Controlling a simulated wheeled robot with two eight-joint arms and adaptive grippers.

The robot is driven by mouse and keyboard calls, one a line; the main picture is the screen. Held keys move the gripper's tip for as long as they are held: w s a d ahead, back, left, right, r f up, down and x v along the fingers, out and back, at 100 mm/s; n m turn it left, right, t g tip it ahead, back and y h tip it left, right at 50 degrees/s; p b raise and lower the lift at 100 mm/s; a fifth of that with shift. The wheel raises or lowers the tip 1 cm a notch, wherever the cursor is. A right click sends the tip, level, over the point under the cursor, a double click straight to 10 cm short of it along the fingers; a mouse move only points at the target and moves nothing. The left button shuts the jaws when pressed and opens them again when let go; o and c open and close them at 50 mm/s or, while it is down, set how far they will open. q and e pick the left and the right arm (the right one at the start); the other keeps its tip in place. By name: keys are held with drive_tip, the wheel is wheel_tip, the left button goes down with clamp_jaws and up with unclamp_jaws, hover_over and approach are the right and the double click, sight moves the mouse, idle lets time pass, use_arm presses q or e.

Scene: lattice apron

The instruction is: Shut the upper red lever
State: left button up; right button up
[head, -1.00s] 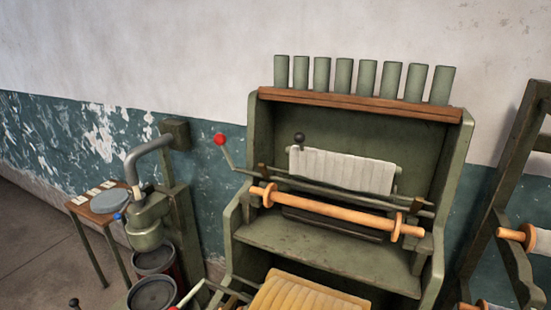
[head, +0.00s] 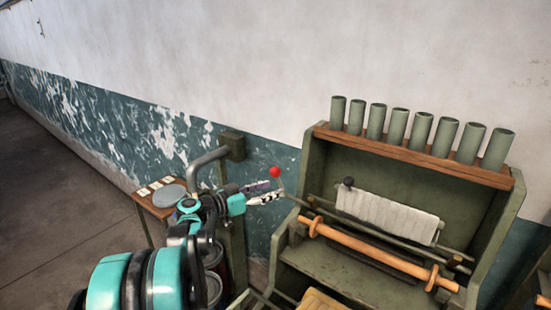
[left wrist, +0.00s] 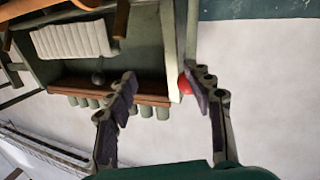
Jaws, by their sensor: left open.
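The upper red lever's ball knob (head: 275,172) stands up at the left side of the green machine, on a thin rod that runs down to the machine's shaft. My left gripper (head: 268,192) is open at the knob, its fingers pointing right. In the left wrist view the red knob (left wrist: 185,85) shows between the open fingers (left wrist: 165,84), close beside the right finger and partly hidden by it. I cannot tell if they touch. My right gripper is in neither view.
The green machine (head: 310,170) carries a wooden roller (head: 380,250), white cloth (head: 385,215) and a shelf with several green tubes (head: 400,122). A bent grey pipe (head: 205,158) and a small table (head: 153,205) stand to the left, behind my arm.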

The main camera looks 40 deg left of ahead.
sight(275, 172)
use_arm(q)
drive_tip(key=a+r+t, duration=0.1)
drive_tip(key=a+r, duration=0.1)
drive_tip(key=a, duration=0.2)
drive_tip(key=shift+y, duration=0.3)
drive_tip(key=x, duration=0.7)
drive_tip(key=shift+r+p, duration=0.2)
drive_tip(key=shift+p, duration=0.1)
clamp_jaws()
drive_tip(key=shift+s, duration=0.1)
